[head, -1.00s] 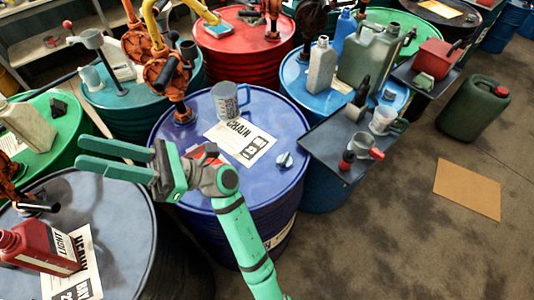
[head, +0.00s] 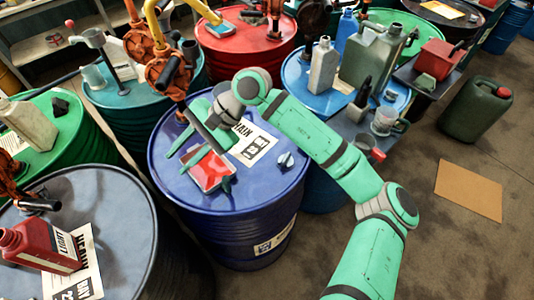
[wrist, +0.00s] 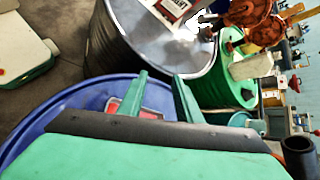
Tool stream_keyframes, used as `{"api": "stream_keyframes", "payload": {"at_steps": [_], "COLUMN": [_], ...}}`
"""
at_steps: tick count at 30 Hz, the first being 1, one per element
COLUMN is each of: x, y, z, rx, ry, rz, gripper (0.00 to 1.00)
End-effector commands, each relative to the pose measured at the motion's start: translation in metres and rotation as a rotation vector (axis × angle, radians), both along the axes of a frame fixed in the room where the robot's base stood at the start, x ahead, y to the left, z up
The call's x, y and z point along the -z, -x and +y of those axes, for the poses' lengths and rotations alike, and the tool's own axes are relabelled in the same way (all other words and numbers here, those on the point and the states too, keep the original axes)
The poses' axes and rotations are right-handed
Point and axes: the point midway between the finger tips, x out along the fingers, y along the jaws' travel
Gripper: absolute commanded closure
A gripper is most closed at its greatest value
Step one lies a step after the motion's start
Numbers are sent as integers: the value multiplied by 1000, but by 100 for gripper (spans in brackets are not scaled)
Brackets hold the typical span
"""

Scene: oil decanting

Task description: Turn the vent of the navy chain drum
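The navy chain drum (head: 255,215) stands in the middle of the head view, with a white printed label on its lid. Its vent appears to be the small pale knob (head: 286,160) near the right of the lid. My gripper (head: 178,160) is over the left part of the lid, pointing left and away from the knob. In the wrist view its two green fingers (wrist: 160,76) are apart with nothing held between them. The drum's blue rim (wrist: 50,110) shows there, but the knob does not.
An orange hand pump (head: 165,72) rises at the lid's back left. A dark side shelf with a measuring cup (head: 383,121) and a red-topped vessel stands to the right. A grey drum (head: 120,215) is at the lower left. My arm covers much of the lid's back right.

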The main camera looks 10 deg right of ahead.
Motion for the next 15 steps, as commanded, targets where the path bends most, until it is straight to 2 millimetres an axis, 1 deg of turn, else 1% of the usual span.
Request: {"api": "stream_keyframes", "payload": {"at_steps": [1,5,6,8,9,12,15], "x": [7,22,25,28,28,27,22], "y": [-9,-26,-30,-35,-39,-43,-44], "z": [-22,-83,-104,-136,-157,-206,-243], "rx": [3,-4,-7,-11,-13,-21,-28], "ry": [81,288,353,450,512,650,754], "rz": [-31,-95,-108,-127,-137,-149,-151], "gripper": [69,69,69,69,69,69,69]}}
